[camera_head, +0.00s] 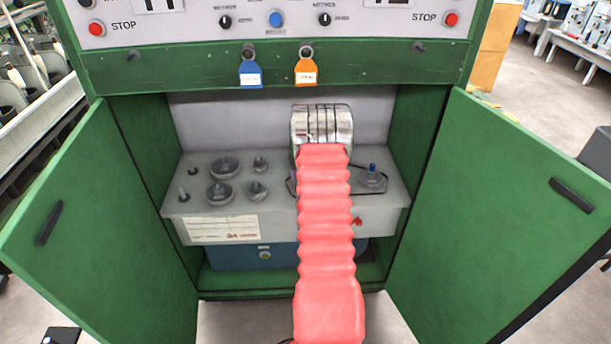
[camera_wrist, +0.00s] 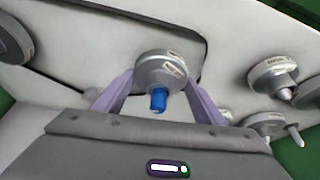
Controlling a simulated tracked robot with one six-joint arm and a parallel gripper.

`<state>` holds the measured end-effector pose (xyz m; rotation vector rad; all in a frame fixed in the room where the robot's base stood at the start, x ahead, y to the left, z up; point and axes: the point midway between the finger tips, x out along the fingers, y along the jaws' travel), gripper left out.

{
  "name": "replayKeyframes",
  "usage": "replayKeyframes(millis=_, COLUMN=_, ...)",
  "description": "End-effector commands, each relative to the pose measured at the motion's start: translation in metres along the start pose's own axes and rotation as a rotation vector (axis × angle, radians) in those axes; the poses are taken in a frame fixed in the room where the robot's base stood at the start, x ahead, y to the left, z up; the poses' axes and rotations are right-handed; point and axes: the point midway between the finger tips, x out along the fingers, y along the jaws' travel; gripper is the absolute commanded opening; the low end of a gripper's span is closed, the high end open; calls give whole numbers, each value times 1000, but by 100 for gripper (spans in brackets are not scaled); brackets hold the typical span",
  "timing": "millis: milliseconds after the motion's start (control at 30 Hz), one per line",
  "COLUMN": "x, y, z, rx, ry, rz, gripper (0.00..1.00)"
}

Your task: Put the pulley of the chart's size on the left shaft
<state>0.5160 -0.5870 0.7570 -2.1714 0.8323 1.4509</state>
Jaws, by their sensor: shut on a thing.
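In the wrist view my gripper (camera_wrist: 159,76) has its two purple fingers closed on both sides of a grey pulley (camera_wrist: 152,68) with white labels. A blue-tipped shaft end (camera_wrist: 158,101) stands out of its middle, so the pulley appears to be around the left shaft. A dark belt (camera_wrist: 206,30) runs around it. In the head view my arm hides the left shaft and gripper fingers. The right shaft (camera_head: 372,168), also blue-tipped, carries a grey pulley (camera_head: 371,179). The chart (camera_head: 222,228) is a pale paper on the housing front; its text is unreadable.
Several pulleys, including a large one (camera_head: 224,168), sit on pegs left of my arm. A bare peg (camera_head: 183,195) stands at front left. Open green doors (camera_head: 90,215) (camera_head: 525,200) flank the cabinet. Blue (camera_head: 250,72) and orange (camera_head: 305,70) tags hang above. A red knob (camera_head: 357,221) is at front right.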

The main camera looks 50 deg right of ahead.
Motion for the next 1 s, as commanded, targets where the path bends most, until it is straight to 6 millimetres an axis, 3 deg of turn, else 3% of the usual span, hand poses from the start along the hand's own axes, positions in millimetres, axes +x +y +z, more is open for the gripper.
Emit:
replayKeyframes(millis=233, x=-1, y=0, z=-1, rx=0, ry=1, rz=0, gripper=34)
replayKeyframes(millis=267, x=-1, y=0, z=-1, rx=0, ry=1, rz=0, gripper=66)
replayKeyframes(millis=500, x=0, y=0, z=0, rx=0, ry=1, rz=0, gripper=83)
replayKeyframes(millis=700, x=0, y=0, z=0, rx=0, ry=0, rz=0, gripper=86)
replayKeyframes(millis=900, x=0, y=0, z=0, rx=0, ry=-1, rz=0, gripper=99)
replayKeyframes(millis=1000, x=0, y=0, z=0, rx=0, ry=-1, rz=0, gripper=100)
